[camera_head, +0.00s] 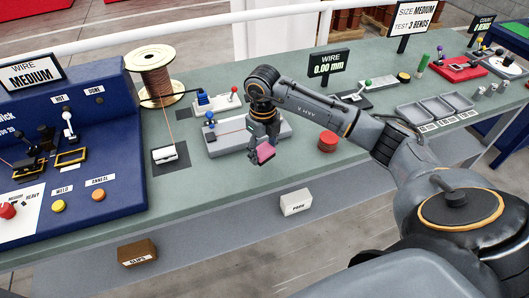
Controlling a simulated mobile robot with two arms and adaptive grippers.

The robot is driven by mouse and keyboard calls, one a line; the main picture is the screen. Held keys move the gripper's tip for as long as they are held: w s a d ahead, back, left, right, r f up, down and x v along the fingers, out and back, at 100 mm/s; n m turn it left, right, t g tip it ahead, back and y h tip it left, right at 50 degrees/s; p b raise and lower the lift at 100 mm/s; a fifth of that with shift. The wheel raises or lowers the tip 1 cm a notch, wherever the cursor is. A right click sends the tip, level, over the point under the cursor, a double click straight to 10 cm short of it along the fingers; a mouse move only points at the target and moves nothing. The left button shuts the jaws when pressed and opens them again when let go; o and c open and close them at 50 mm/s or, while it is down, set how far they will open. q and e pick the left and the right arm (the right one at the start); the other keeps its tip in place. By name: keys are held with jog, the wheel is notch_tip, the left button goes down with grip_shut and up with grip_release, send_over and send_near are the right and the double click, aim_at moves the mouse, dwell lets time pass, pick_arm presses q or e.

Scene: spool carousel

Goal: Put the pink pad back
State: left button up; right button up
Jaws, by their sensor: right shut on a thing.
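The pink pad (265,153) is held at the tips of my right gripper (263,149), near the front edge of the workbench (215,182). My right gripper is shut on it, and the fingers hide part of it. The pad appears above the bench, just in front of a grey block fixture (276,127) with a blue knob. I cannot tell how far above the bench it is. A white box labelled PADS (296,202) hangs on the bench's front side, below and right of the pad. My left gripper is not in view.
A red round button (327,141) stands right of the gripper. A copper wire spool (155,75) and a small white block (168,154) are to the left. A brown SLIPS box (137,252) is at the front left. Grey trays (435,108) sit at the right.

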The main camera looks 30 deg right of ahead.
aim_at(264, 157)
jog(key=shift+w+d+f, duration=0.2)
jog(key=shift+w+f, duration=0.05)
jog(key=shift+f, duration=0.1)
jog(key=shift+w+d+f, duration=0.2)
jog(key=shift+d+f, duration=0.1)
jog(key=shift+f, duration=0.15)
notch_tip(264, 157, down, 3)
jog(key=shift+f+p, duration=0.1)
jog(key=shift+p, duration=0.4)
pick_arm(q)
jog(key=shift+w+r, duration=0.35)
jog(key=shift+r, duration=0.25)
pick_arm(e)
jog(key=shift+f, duration=0.2)
jog(key=o, duration=1.1)
jog(key=shift+r, duration=0.1)
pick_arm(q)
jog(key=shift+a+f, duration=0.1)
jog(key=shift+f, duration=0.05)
